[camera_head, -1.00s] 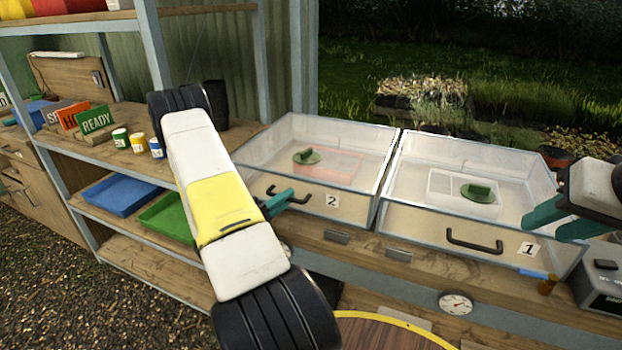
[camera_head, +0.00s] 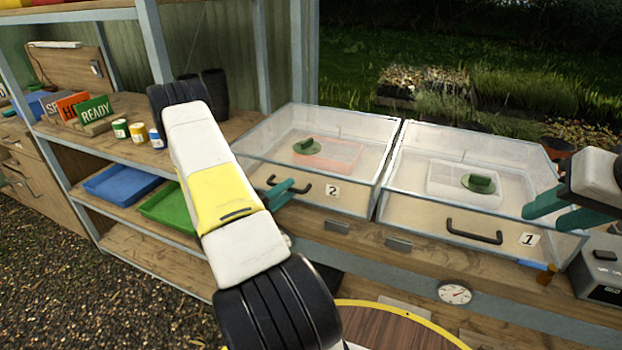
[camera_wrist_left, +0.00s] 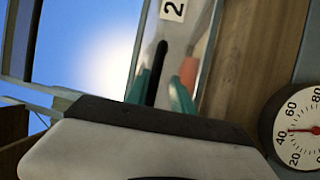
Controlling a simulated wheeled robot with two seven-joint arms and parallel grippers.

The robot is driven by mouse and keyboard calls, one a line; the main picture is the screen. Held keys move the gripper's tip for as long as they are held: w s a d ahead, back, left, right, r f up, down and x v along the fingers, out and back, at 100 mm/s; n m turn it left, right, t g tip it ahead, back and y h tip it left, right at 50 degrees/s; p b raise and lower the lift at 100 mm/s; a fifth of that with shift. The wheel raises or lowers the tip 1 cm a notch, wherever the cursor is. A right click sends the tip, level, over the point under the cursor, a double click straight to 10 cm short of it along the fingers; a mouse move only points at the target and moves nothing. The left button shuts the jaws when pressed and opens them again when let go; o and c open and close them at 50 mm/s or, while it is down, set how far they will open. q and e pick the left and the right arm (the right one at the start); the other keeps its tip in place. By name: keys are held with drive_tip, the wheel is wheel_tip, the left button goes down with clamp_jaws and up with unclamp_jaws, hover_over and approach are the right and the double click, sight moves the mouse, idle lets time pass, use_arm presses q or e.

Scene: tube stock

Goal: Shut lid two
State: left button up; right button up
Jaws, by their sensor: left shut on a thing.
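Lid two is the clear cover of the left box (camera_head: 300,170), marked by a white "2" label (camera_head: 332,191). It looks about level with lid one, and I see no open gap. Its black handle (camera_head: 301,188) is on the front. My left gripper (camera_head: 284,193) is shut on this handle. In the left wrist view the green fingers (camera_wrist_left: 161,90) stand on either side of the black handle (camera_wrist_left: 156,66), near the "2" label (camera_wrist_left: 172,10). My right gripper (camera_head: 560,211) is open and empty, in front of the right box's right side.
The right box (camera_head: 420,210) with label "1" stands close beside box two. A round gauge (camera_head: 454,292) is below on the shelf front. A grey device (camera_head: 600,270) stands at the right. Blue (camera_head: 122,183) and green (camera_head: 170,208) trays lie on the left shelf.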

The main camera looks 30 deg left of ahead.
use_arm(q)
drive_tip(key=shift+s+a, duration=0.1)
drive_tip(key=v, duration=0.7)
drive_tip(key=shift+s, duration=0.3)
